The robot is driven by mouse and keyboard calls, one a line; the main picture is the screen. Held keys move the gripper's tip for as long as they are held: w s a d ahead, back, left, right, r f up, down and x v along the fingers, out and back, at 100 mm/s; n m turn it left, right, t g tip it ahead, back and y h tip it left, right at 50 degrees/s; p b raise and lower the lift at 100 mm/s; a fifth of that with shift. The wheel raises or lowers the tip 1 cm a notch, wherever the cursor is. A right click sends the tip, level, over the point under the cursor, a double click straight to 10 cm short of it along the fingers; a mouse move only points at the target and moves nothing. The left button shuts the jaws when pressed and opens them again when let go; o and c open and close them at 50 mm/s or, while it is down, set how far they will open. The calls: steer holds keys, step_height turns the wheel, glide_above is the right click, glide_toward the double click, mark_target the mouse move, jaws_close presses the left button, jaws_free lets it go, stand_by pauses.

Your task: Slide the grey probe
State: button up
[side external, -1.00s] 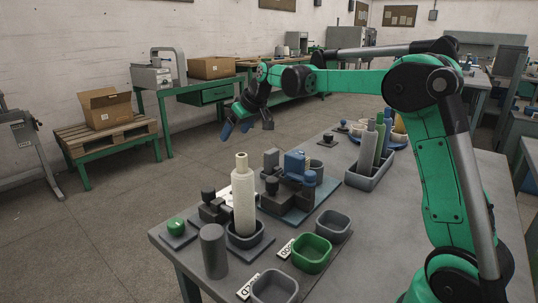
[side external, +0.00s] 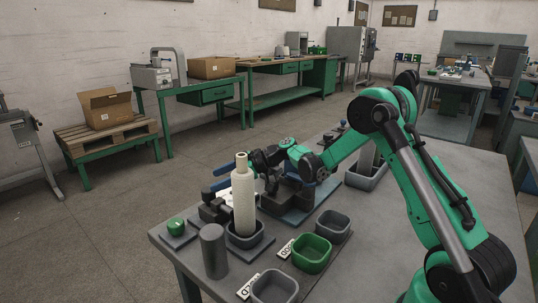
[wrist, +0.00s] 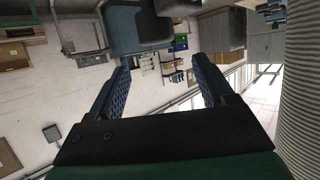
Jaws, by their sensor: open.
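In the side view my gripper (side external: 222,179) is low over the table, behind the tall white cone (side external: 243,200), with its blue fingers pointing left. In the wrist view the fingers (wrist: 163,80) are spread apart with nothing between them. I cannot tell which grey part is the probe. The winder's base plate (side external: 300,214) shows partly; my arm hides much of the mechanism above it.
The ribbed cone (wrist: 302,85) stands close on the right in the wrist view. A grey cylinder (side external: 213,250), a green button (side external: 176,225), a green bin (side external: 311,253) and grey bins (side external: 274,288) stand in front. A grey tray (side external: 366,180) is behind.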

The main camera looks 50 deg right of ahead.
mark_target(203, 204)
steer(key=shift+f, duration=0.65)
steer(key=shift+w+a+f, duration=0.15)
steer(key=shift+f, duration=0.1)
steer(key=shift+x, duration=2.6)
jaws_close()
